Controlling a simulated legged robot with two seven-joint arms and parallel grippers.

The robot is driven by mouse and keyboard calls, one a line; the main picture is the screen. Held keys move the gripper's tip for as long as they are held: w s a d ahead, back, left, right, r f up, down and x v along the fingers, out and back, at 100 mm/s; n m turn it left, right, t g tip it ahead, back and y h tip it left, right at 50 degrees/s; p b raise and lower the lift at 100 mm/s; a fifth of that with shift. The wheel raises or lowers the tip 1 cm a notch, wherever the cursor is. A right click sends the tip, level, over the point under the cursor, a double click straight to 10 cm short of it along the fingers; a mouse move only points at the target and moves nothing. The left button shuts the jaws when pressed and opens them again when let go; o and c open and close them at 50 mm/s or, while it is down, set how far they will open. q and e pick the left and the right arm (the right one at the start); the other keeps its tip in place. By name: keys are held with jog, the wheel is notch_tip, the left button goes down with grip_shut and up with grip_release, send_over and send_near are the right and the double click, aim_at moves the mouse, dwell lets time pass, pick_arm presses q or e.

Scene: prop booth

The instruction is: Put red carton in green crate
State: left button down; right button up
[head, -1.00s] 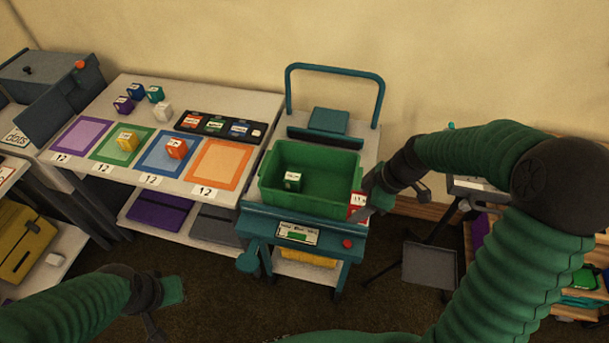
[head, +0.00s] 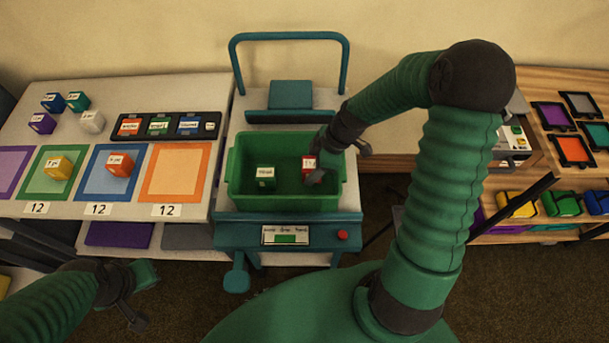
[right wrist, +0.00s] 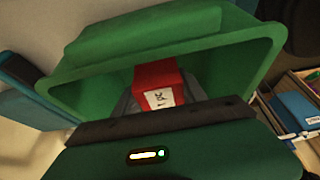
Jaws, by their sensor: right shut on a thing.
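The green crate (head: 240,196) stands on the cart in the middle of the head view. A green carton (head: 265,178) with a white label is inside it on the left. My right gripper (head: 314,172) is shut on the red carton (head: 308,163), which is over the right part of the crate's inside. The red carton (right wrist: 158,76) also shows in the right wrist view, between the fingers, with the green crate wall (right wrist: 215,55) behind it. I cannot tell whether the carton touches the crate floor. My left gripper (head: 145,295) is at the lower left, empty and away from the cart.
The table at left holds coloured squares, a yellow carton (head: 59,168), an orange carton (head: 119,165), several other cartons and a black tray (head: 166,125). The cart has a tall teal handle (head: 289,36). A wooden shelf (head: 540,90) with coloured items stands at right.

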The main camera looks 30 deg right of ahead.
aim_at(305, 177)
jog(key=x, duration=0.4)
jog(key=shift+f, duration=0.4)
jog(key=shift+s+d, duration=0.1)
jog(key=shift+s, duration=0.05)
jog(key=shift+d+f, duration=0.1)
jog(key=shift+d, duration=0.05)
jog(key=o, duration=1.5)
jog(key=shift+d, duration=0.15)
jog(key=shift+a, duration=0.2)
jog(key=shift+r, duration=0.25)
jog(key=v, duration=1.1)
jog(key=shift+r+p, duration=0.4)
